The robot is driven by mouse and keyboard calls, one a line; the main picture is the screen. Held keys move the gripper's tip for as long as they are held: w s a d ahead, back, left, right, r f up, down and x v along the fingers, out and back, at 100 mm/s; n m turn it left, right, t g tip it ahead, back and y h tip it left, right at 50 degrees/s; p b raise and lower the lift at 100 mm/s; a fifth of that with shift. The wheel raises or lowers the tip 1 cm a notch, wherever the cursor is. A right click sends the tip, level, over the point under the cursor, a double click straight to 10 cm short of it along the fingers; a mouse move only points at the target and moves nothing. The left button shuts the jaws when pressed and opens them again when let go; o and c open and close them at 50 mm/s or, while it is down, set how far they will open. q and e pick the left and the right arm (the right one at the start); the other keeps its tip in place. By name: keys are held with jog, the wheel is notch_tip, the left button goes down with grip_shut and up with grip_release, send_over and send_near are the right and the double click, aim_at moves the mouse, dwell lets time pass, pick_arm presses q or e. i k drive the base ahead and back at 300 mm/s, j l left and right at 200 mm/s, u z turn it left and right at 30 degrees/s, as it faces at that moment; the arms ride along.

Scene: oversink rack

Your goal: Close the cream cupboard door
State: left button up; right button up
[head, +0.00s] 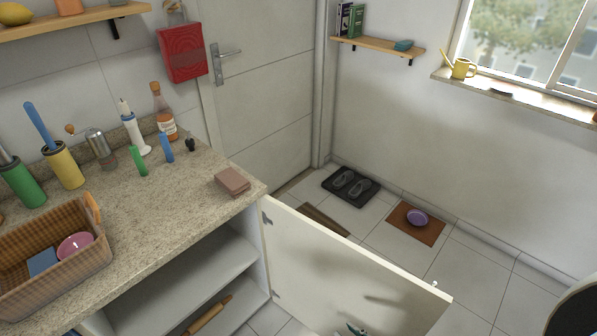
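The cream cupboard door (345,265) stands wide open below the counter. It is hinged at the cupboard's right side and swings out toward the lower right, with its inner face toward me. A small pale knob (434,285) shows at its top free corner. The lower part of the door is cut off by the picture edge. The open cupboard shows pale shelves (215,262) with a rolling pin (209,314) lying inside.
A small teal and dark thing (352,329) at the bottom edge is unclear. The counter (165,205) holds a wicker basket (95,262), bottles and a pinkish block (232,182).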

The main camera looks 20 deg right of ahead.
aim_at(326, 281)
jog(key=l+z, duration=0.15)
jog(key=k+l+z, duration=0.2)
jog(key=l, duration=0.15)
jog(key=l+u, duration=0.2)
jog(key=l, duration=0.75)
jog(key=l+u, duration=0.7)
jog(key=l, duration=0.2)
jog(key=l+u, duration=0.35)
jog(key=l, duration=0.25)
jog(key=l+u, duration=0.4)
jog(key=l, duration=0.2)
jog(key=k+l+u, duration=0.1)
jog(key=l+u, duration=0.25)
jog(key=l, duration=0.25)
